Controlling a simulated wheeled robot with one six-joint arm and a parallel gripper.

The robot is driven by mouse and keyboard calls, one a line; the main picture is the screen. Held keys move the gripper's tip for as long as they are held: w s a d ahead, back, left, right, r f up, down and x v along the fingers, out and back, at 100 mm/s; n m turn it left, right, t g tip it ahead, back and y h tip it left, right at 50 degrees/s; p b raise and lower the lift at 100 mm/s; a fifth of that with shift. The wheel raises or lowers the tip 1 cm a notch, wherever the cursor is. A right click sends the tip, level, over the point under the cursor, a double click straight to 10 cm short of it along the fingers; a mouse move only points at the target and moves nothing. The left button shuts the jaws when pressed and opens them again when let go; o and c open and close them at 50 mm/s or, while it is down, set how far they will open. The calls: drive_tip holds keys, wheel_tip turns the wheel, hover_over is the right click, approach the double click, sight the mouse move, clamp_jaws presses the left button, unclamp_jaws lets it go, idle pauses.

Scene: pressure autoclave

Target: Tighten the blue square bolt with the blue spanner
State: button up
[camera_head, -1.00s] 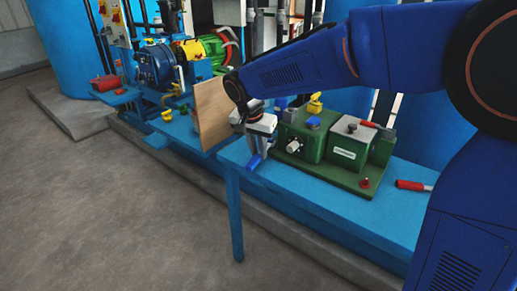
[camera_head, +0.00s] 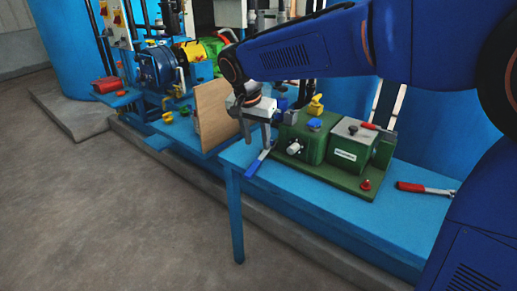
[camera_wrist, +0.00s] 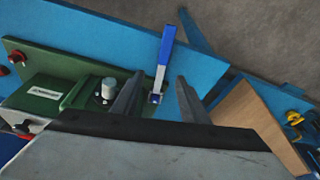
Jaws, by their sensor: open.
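The blue spanner, with a blue handle and a bare metal shank, shows in the head view (camera_head: 254,166) beside the green machine. In the wrist view its handle (camera_wrist: 166,46) points to the top, across the bench's front edge, and its metal end lies between my fingers in the picture. A small blue spot at that metal end looks like the blue square bolt (camera_wrist: 156,98); how well the jaw sits around it is too small to tell. My gripper (camera_head: 256,135) is open and empty above the spanner's metal end; its fingers also frame it in the wrist view (camera_wrist: 159,79).
The green machine (camera_head: 345,155) with a grey knob stands right of the spanner on the blue bench (camera_head: 330,200). An upright wooden board (camera_head: 212,115) stands close on the left. A red-handled tool (camera_head: 412,187) lies at the right. The floor in front is clear.

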drive_tip(key=v, duration=1.1)
